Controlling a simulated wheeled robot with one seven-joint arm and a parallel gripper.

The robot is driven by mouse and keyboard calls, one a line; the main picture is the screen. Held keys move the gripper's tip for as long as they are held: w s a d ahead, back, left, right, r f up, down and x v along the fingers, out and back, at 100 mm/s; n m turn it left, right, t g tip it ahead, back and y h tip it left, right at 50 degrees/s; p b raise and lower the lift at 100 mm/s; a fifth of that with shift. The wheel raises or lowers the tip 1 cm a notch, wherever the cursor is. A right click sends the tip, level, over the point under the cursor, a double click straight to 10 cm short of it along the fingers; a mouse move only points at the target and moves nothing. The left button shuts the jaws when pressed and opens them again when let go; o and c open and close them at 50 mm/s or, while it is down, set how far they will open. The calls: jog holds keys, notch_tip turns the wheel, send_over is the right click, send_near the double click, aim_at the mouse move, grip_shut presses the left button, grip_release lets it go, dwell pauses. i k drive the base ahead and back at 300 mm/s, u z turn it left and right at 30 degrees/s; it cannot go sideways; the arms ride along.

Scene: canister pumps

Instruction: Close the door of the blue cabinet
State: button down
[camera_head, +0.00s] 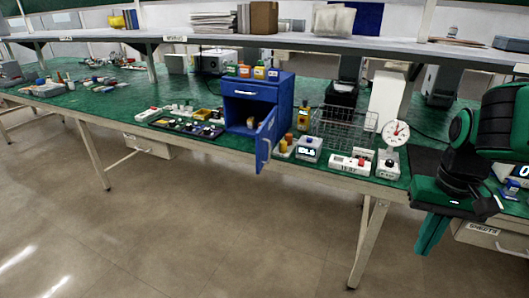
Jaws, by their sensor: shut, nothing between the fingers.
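The blue cabinet (284,98) stands on the green bench top, with a drawer above and an open compartment below. The drawer looks shut. The cabinet's blue door (267,141) stands open, swung out toward the front over the bench edge from the right side of the compartment. A pale handle shows on the door. A small tan item (250,122) sits inside the compartment. My gripper (430,246) is shut and empty, pointing down in front of the bench at the right, well apart from the door.
Small bottles (245,71) stand on top of the cabinet. A tray of parts (187,124) lies left of it. A wire basket (340,130), a small display box (309,148) and a dial scale (393,140) stand to the right. The floor in front is clear.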

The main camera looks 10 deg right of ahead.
aim_at(266, 136)
jog(key=u, duration=0.05)
jog(key=i, duration=1)
jog(key=z, duration=0.05)
